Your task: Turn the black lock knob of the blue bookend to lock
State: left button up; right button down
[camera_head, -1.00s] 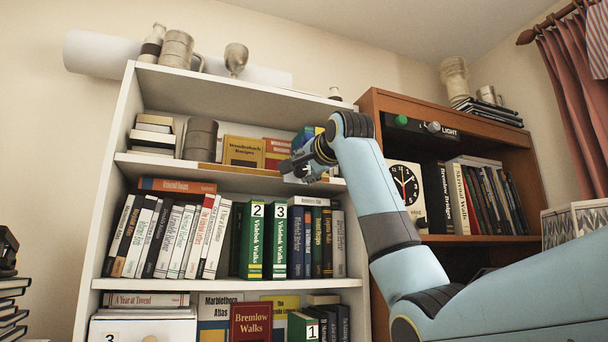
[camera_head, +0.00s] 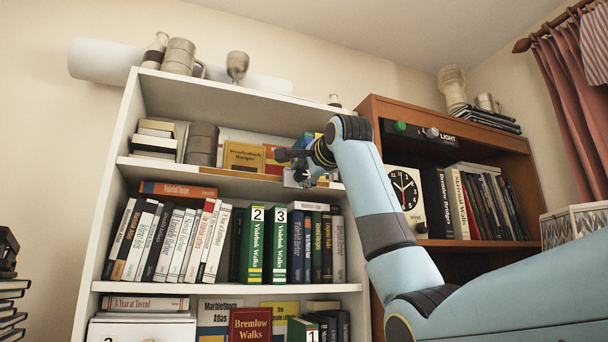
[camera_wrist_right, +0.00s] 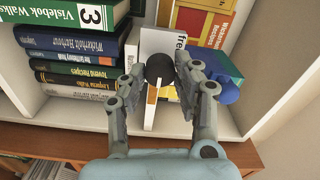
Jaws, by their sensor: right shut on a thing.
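The black lock knob (camera_wrist_right: 159,68) is a dark round knob in the right wrist view, in front of a white plate (camera_wrist_right: 160,43) with lettering that reads "fre", the rest hidden. My right gripper (camera_wrist_right: 158,76) is shut on the knob, one finger on each side. A blue block with a round blue knob (camera_wrist_right: 228,92), apparently part of the blue bookend (camera_wrist_right: 214,66), is just right of the fingers. In the head view my right gripper (camera_head: 292,158) is at the right part of the upper shelf and hides the black knob. My left gripper is not in view.
Upright books (camera_wrist_right: 72,48) are close on the left in the wrist view, including a green one marked 3. Yellow and red books (camera_wrist_right: 204,20) stand behind the bookend. The white shelf board (camera_head: 225,181) runs under the hand. A wooden cabinet (camera_head: 460,150) stands at the right.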

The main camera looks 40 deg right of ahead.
jog(key=c, duration=1)
grip_release()
jog(key=v, duration=1.2)
